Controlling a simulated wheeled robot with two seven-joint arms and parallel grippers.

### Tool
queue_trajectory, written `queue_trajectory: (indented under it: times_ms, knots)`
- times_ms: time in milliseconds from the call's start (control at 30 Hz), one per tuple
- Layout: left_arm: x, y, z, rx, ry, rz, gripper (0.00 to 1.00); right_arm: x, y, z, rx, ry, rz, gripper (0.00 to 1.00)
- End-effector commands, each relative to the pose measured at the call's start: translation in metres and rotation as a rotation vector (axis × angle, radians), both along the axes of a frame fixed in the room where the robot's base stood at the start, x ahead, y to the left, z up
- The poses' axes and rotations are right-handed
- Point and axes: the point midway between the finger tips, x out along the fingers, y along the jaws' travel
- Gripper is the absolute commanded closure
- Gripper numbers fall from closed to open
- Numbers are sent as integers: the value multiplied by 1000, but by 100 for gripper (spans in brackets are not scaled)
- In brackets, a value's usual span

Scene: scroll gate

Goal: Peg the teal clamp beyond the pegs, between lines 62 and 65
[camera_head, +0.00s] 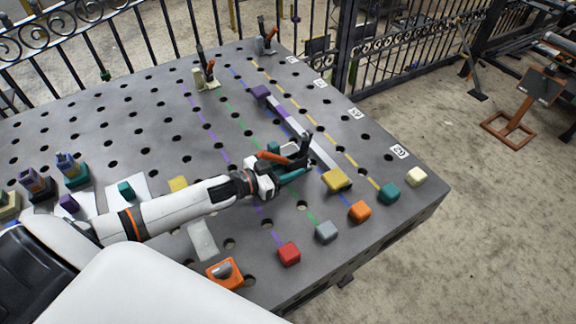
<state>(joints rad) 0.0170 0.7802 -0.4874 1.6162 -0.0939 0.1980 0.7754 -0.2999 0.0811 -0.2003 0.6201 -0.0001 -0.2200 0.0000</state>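A teal clamp (293,173) with a dark upright and an orange handle shows at the end of my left arm, over the lined part of the table. My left gripper (283,176) appears shut on it, though the fingertips are hard to make out against it. The clamp lies tilted close to a grey bar (320,153), and I cannot tell whether they touch. Two clamps with orange handles stand upright farther back, one beige (206,80) and one grey (265,45). Small number labels (398,151) lie along the right edge, too blurred to read surely. My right gripper is not in view.
The perforated table (130,110) has purple, green, blue and yellow lines. A yellow block (337,180), an orange block (359,211), a teal block (389,193) and a red block (289,253) sit near the front right. Several clamps (70,168) stand at left. An iron fence lies behind.

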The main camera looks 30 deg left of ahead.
Motion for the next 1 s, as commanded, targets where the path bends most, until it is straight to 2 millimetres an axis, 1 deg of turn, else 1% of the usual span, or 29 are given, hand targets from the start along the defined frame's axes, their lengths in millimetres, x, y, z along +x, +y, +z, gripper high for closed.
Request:
queue_trajectory:
  times_ms: [67,167,267,367,700,900,1000]
  knots:
    - [-1,2,-5,5,11,5,51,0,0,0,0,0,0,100]
    - [-3,3,-5,5,11,6,51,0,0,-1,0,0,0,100]
    - [-9,8,-4,5,10,6,51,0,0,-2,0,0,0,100]
    - [-21,14,-2,5,10,5,51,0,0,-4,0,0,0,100]
    - [-71,42,9,3,7,2,51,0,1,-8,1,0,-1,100]
    - [-92,53,14,2,5,1,51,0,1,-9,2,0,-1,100]
    - [-98,57,16,1,2,0,51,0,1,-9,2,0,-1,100]
